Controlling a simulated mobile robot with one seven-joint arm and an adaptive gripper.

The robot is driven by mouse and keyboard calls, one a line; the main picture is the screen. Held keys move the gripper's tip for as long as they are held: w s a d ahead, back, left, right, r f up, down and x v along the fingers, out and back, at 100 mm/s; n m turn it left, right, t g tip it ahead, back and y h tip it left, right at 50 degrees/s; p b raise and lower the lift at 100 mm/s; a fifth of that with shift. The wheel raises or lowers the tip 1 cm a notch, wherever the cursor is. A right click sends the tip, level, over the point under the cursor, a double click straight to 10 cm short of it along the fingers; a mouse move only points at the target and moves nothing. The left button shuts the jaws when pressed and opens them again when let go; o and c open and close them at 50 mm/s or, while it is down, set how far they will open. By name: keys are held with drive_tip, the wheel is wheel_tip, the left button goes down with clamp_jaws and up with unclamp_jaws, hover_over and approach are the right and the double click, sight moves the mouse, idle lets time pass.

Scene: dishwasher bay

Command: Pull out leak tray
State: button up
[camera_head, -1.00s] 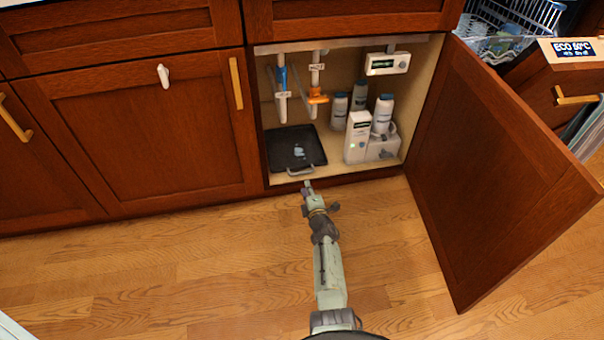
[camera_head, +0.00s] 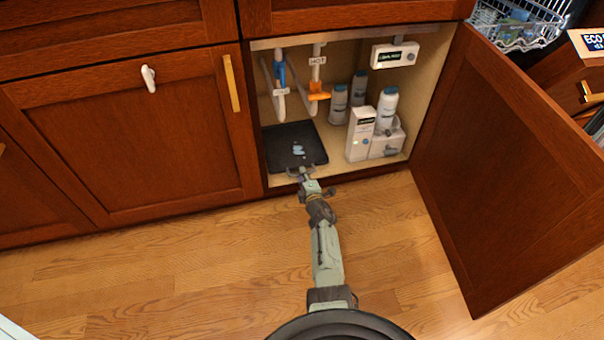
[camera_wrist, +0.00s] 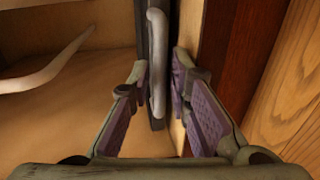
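The black leak tray (camera_head: 294,146) lies flat on the floor of the open cabinet, at its left side, with a small bluish-white patch on it. Its grey handle (camera_wrist: 157,62) is on its front edge by the cabinet opening. My gripper (camera_head: 304,176) is at that handle. In the wrist view my gripper (camera_wrist: 160,88) has its two fingers apart, one on each side of the handle. The left finger is close to the handle; I cannot tell whether it touches. A gap shows on the right side.
The cabinet door (camera_head: 508,165) stands open to the right. A white box (camera_head: 361,133) and several bottles stand right of the tray. Blue and orange valves (camera_head: 318,92) hang above. The wooden floor (camera_head: 200,270) in front is clear.

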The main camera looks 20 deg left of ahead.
drive_tip(key=shift+c, duration=0.2)
clamp_jaws()
idle(0.5)
